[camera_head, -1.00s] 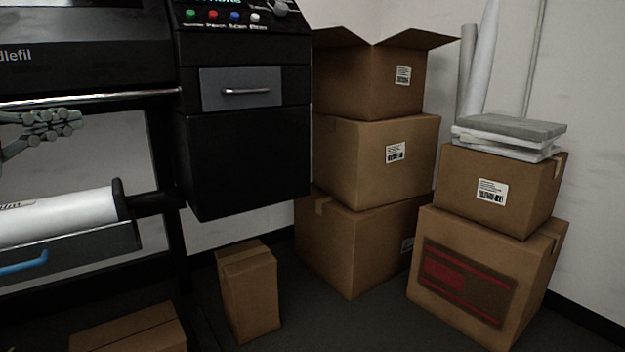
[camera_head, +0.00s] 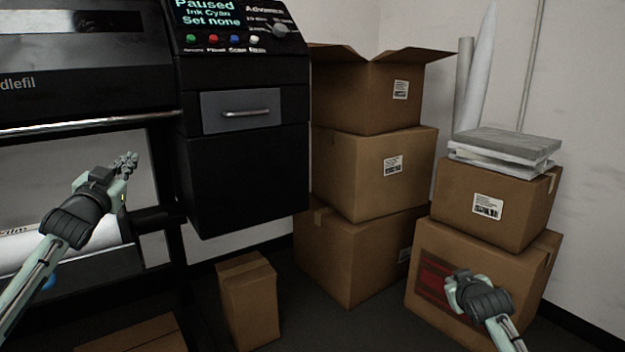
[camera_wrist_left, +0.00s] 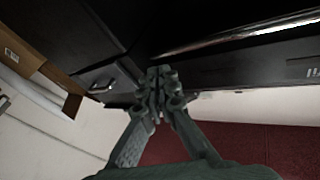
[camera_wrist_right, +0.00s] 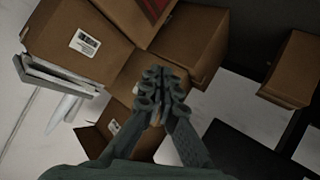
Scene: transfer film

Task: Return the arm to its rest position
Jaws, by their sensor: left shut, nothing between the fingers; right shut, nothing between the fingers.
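My left arm comes in from the left in the head view, and its gripper (camera_head: 126,163) is in front of the large black printer (camera_head: 85,60). The left gripper's fingers (camera_wrist_left: 160,92) are together and empty in the left wrist view. My right gripper's wrist shows at the lower right of the head view, in front of the lower box with the red print (camera_head: 432,275); its fingers are hard to make out there. In the right wrist view the right gripper's fingers (camera_wrist_right: 160,88) are together with nothing between them.
A printer cabinet with a grey drawer (camera_head: 241,112) hangs left of centre. A tall stack of brown boxes (camera_head: 365,175) stands beside it. Grey slabs (camera_head: 505,147) lie on the right stack. A small box (camera_head: 248,295) stands on the floor. The white film roll (camera_head: 25,245) is partly hidden by my left arm.

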